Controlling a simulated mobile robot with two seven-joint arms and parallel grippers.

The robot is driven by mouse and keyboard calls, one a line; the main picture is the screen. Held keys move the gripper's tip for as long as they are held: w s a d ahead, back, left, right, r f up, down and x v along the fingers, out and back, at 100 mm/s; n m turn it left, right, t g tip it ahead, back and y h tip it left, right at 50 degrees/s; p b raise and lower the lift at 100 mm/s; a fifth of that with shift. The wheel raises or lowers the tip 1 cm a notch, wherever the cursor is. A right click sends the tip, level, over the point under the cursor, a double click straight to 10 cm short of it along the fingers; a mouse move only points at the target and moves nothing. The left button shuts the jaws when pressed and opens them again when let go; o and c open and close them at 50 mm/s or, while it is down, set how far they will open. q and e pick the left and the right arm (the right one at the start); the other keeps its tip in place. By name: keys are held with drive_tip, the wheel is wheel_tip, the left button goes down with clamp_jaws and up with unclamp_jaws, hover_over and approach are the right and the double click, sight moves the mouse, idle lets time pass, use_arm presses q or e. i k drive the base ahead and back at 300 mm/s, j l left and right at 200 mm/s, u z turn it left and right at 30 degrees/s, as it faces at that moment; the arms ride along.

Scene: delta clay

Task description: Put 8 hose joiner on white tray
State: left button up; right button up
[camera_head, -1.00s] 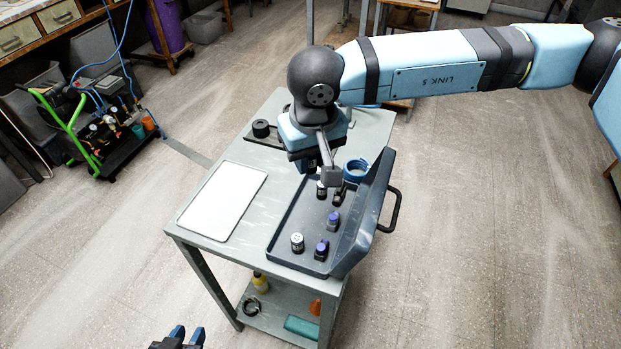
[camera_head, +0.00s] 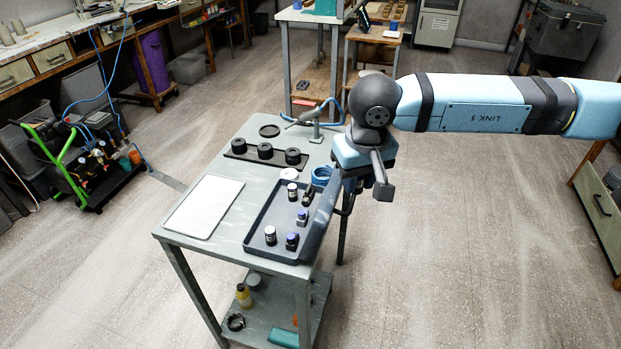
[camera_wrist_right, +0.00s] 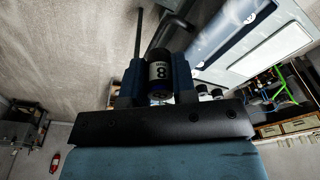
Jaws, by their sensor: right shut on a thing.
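The white tray (camera_head: 204,206) lies flat and empty on the left side of the grey table. My right gripper (camera_head: 347,200) is at the right edge of the dark case (camera_head: 262,246), partly hidden by its raised side. In the right wrist view the gripper (camera_wrist_right: 158,75) is shut on a dark cylinder, the hose joiner (camera_wrist_right: 160,72), whose white label reads 8. In the case stand several small dark pieces, some with white labels (camera_head: 270,235) and some with purple-blue tops (camera_head: 292,241); their numbers are too small to read. My left gripper is not in view.
A dark rack with three black round pieces (camera_head: 264,151) stands behind the white tray. Open floor lies right of the table.

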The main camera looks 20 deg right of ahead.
sight(181, 220)
drive_tip(key=k, duration=0.6)
drive_tip(key=u, duration=1.15)
drive_tip(key=i+l+u, duration=0.1)
drive_tip(key=i+l, duration=0.75)
